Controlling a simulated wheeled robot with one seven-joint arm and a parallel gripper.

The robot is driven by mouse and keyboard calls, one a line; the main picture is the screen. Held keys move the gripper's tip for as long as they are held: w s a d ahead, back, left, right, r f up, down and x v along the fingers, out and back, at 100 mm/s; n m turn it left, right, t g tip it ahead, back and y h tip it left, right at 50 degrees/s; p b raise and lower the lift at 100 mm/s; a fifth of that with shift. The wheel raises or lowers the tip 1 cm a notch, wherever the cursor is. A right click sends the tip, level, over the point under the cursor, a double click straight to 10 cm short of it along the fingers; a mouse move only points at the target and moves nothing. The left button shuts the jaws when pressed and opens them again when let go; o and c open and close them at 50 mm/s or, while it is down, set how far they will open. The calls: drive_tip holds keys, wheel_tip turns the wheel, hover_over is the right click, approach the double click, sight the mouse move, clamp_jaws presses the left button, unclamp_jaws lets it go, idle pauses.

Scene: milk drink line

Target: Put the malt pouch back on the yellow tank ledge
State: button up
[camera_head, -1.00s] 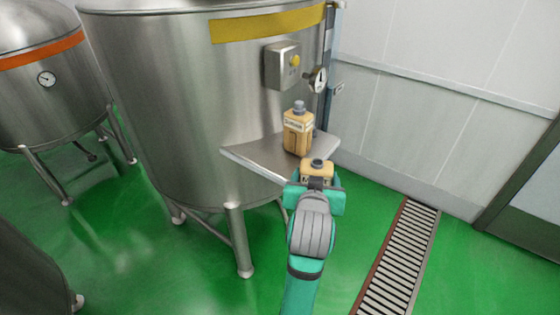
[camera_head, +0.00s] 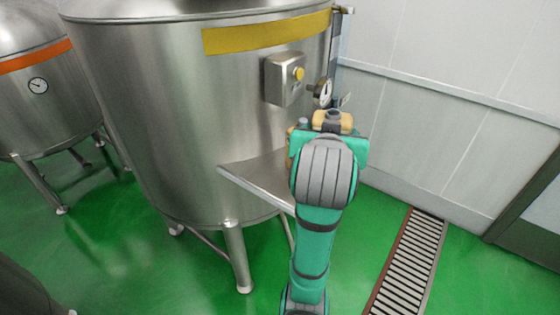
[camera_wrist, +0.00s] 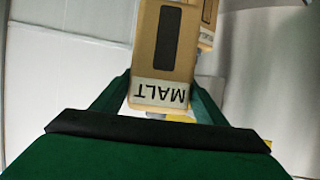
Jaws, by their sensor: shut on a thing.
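The malt pouch (camera_wrist: 165,45) is tan with a dark panel and a white label that reads MALT upside down in the wrist view. My gripper (camera_wrist: 158,98) is shut on it, with a green finger on each side. In the head view, the pouch's top and grey cap (camera_head: 333,121) show above my teal gripper (camera_head: 330,140); its lower part is hidden. The steel ledge (camera_head: 250,172) juts from the tank with the yellow band (camera_head: 268,33). My gripper covers the ledge's right part, so I cannot tell whether the pouch touches it.
A second tan pouch (camera_head: 293,136) is mostly hidden behind my gripper; it also shows in the wrist view (camera_wrist: 206,38). The ledge's left part is bare.

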drive_tip(key=w+a+f, duration=0.7)
drive_tip(key=a+f, duration=0.3)
drive_tip(key=f, duration=0.3)
drive_tip(key=shift+a, duration=0.25)
drive_tip(key=shift+f, duration=0.1)
drive_tip(key=o, duration=1.5)
drive_tip(key=shift+w, duration=0.1)
drive_tip(key=shift+o, duration=0.2)
